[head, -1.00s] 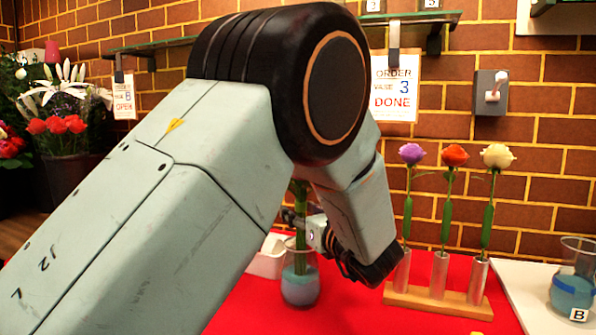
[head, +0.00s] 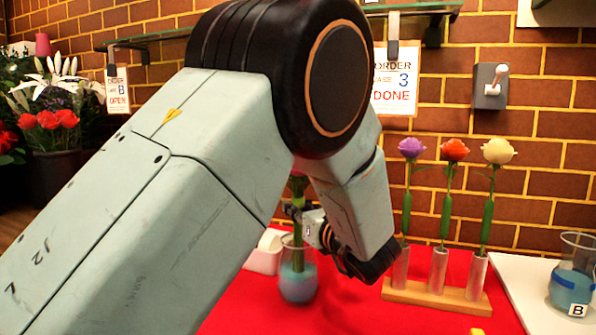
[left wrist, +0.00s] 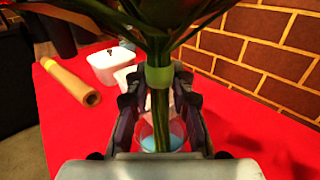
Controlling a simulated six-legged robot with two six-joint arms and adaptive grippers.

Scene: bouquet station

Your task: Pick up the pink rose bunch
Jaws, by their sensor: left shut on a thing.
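The pink rose bunch shows in the head view as green stems (head: 298,235) below a bit of pink, with most of its bloom hidden behind my left arm. The stems reach down into a clear glass vase (head: 298,287) with blue liquid. My left gripper (head: 306,226) is shut on the stems just above the vase rim. In the left wrist view, the stems pass upright between my left gripper's fingers (left wrist: 160,112), with a green band (left wrist: 159,78) around them and leaves above. The vase (left wrist: 172,138) is below. My right gripper is not in view.
A wooden rack (head: 437,296) with purple, red and cream flowers in metal tubes stands right of the gripper. Beaker B (head: 572,285) is at far right. A tan cylinder (left wrist: 72,82) lies on the red cloth.

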